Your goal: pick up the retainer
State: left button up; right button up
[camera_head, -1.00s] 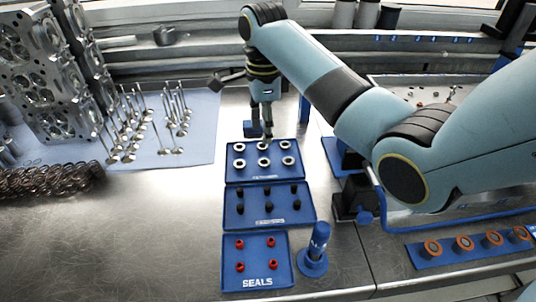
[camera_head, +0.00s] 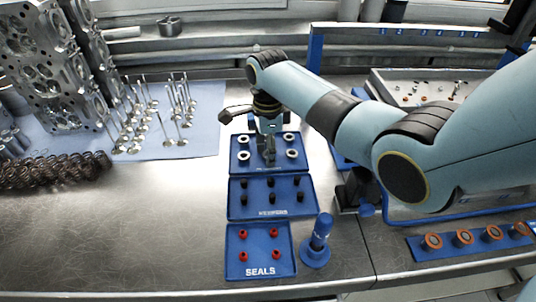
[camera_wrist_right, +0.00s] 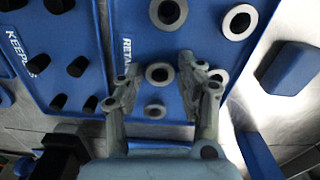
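Silver ring-shaped retainers sit in the blue retainer tray (camera_head: 234,166). In the head view, retainers show at the tray's left (camera_head: 244,155) and right (camera_head: 292,154); my right gripper (camera_head: 270,160) hides the middle ones. In the right wrist view, my right gripper (camera_wrist_right: 160,66) is open, its two fingers apart. One retainer (camera_wrist_right: 158,82) shows between the fingertips and another (camera_wrist_right: 155,111) lies further between the fingers. More retainers show beyond the fingertips (camera_wrist_right: 239,32). The gripper holds nothing; whether it touches a retainer I cannot tell. My left gripper is out of view.
The keeper tray (camera_head: 232,208) with black pieces and the seals tray (camera_head: 285,262) with red seals lie nearer. A blue stand tool (camera_head: 316,252) is beside them. Valves (camera_head: 165,142) and springs (camera_head: 50,172) are at left. The bench's front left is clear.

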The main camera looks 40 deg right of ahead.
jog(key=c, duration=0.5)
jog(key=shift+r, duration=0.15)
